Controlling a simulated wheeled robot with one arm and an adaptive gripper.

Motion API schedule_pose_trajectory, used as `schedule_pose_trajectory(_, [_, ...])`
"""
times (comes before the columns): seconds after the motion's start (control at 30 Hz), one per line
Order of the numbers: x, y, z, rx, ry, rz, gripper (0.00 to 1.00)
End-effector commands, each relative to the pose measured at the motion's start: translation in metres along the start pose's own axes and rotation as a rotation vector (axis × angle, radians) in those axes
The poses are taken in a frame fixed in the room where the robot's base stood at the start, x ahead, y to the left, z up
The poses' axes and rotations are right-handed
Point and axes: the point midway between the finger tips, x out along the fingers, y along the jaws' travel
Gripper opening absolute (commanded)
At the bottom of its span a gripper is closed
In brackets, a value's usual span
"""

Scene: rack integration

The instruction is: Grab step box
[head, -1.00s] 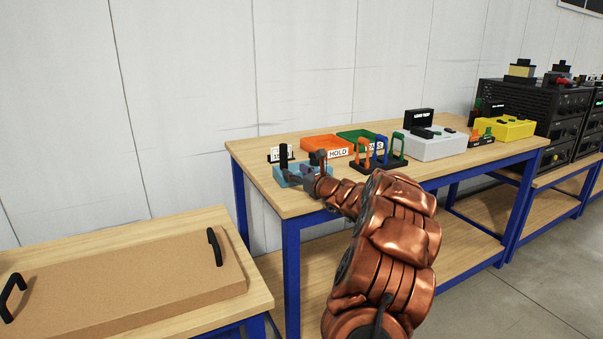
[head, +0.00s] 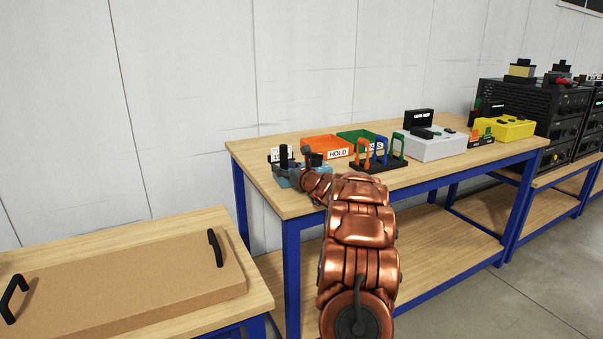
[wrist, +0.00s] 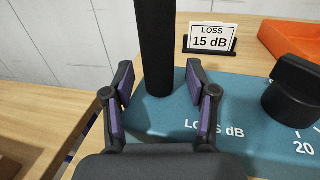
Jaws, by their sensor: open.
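The step box is a teal box lettered "LOSS dB" (wrist: 250,108), with a black upright post (wrist: 155,45) and a black knob (wrist: 292,90) on top. In the head view the box (head: 281,181) sits at the near left corner of the middle table, partly hidden by my arm. My gripper (wrist: 160,72) is open and empty. Its two purple-padded fingers stand left and right of the post's lower part, with gaps on both sides. I cannot tell whether the post is fully between the fingertips or just beyond them. In the head view my gripper (head: 296,162) is beside the post.
A "LOSS 15 dB" card (wrist: 212,38) stands behind the box. An orange HOLD tray (head: 322,143), a green tray (head: 358,136), a rack of coloured loops (head: 378,163) and a grey box (head: 436,147) stand to the right. A brown board with handles (head: 130,285) lies on the left table.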

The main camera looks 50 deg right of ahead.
Motion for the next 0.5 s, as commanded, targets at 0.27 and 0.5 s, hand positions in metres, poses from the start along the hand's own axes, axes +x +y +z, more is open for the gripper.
schedule_pose_trajectory(0.27, [0.0029, 0.0006, 0.0006, 0.0, -0.001, 0.001, 0.57])
schedule_pose_trajectory(0.5, [0.0028, 0.0007, 0.0005, 0.0, -0.001, 0.001, 0.36])
